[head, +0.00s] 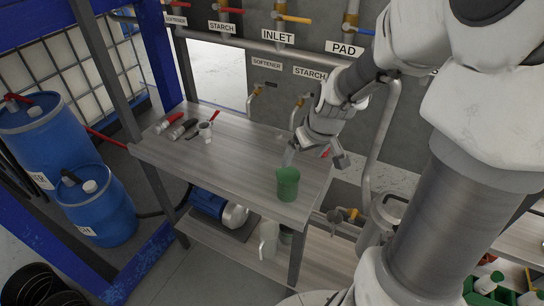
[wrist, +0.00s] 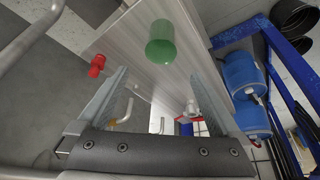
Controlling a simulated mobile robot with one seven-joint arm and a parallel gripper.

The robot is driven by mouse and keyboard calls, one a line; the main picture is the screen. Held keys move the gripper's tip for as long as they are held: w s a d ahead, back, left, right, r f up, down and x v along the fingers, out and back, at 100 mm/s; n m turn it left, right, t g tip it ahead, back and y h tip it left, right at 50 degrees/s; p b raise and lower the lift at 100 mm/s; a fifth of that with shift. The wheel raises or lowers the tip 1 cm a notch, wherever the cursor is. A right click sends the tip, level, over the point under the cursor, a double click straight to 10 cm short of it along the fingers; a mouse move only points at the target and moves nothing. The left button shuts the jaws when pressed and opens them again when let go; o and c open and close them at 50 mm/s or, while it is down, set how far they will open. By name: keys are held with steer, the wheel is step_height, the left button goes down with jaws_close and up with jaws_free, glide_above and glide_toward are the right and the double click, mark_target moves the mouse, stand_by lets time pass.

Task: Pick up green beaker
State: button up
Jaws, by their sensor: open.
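The green beaker (head: 287,184) stands upright near the front right corner of the wooden table (head: 235,150) in the head view. In the wrist view the green beaker (wrist: 161,47) shows at the top middle, beyond the fingertips. My gripper (head: 315,155) is open and empty, above and behind the beaker, apart from it. Its two fingers (wrist: 165,85) show in the wrist view with nothing between them touching.
Pipes and taps (head: 300,108) line the wall behind. The table's middle is clear.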

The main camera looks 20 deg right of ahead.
steer(key=b, duration=0.6)
glide_toward(289, 179)
steer(key=shift+w+a+f+b, duration=0.15)
steer(key=shift+a+f, duration=0.15)
steer(key=shift+f, duration=0.6)
steer(key=shift+s+a+f+b, duration=0.1)
steer(key=shift+a+f+b, duration=0.15)
steer(key=shift+f, duration=0.65)
steer(key=shift+w+a+f+b, duration=0.1)
steer(key=shift+a+f, duration=0.2)
steer(key=shift+f, duration=0.65)
steer(key=c, duration=1.2)
steer(key=shift+o, duration=0.2)
steer(key=shift+r, duration=0.2)
